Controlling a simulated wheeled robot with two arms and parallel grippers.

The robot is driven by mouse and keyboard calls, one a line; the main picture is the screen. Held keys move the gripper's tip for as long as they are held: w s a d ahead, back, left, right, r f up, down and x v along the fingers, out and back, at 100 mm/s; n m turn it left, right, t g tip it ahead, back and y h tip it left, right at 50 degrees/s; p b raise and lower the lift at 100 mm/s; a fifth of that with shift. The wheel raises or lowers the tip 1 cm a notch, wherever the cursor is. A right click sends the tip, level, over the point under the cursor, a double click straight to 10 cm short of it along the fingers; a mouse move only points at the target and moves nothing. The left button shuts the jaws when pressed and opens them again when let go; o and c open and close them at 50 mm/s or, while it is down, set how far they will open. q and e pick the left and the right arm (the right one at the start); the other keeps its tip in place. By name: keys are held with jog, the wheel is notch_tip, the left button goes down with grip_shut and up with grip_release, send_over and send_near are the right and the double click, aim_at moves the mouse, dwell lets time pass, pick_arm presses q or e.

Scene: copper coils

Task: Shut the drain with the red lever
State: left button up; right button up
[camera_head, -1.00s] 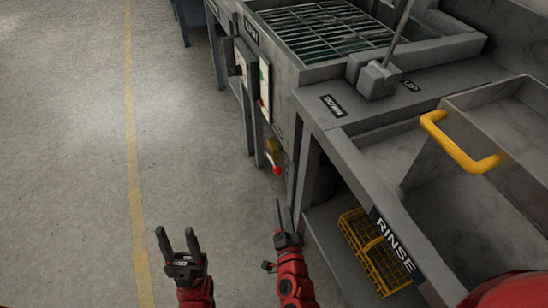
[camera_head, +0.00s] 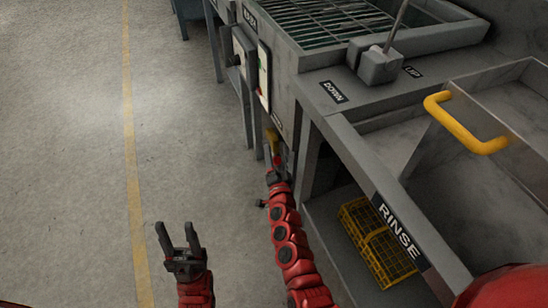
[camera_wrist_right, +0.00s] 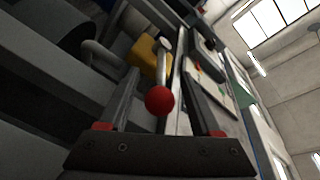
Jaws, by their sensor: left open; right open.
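The drain lever shows in the right wrist view as a red ball knob (camera_wrist_right: 159,100) on a pale metal rod, with a yellow valve body (camera_wrist_right: 150,55) behind it. In the head view the yellow valve (camera_head: 272,138) is low on the side of the grey tank, and the knob is mostly hidden by my gripper. My right gripper (camera_head: 275,162) is at the lever, open; in its wrist view the knob lies between the two fingers (camera_wrist_right: 165,98), with gaps on both sides. My left gripper (camera_head: 178,235) is open and empty over the floor, away from the tank.
The rinse basin with a yellow handle (camera_head: 463,125) stands at the right. A yellow crate (camera_head: 378,240) sits on the shelf below it. A control box (camera_head: 246,60) is on the tank side above the valve. The floor (camera_head: 60,150) at left is clear.

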grip_shut()
dwell(0.4)
dwell(1.1)
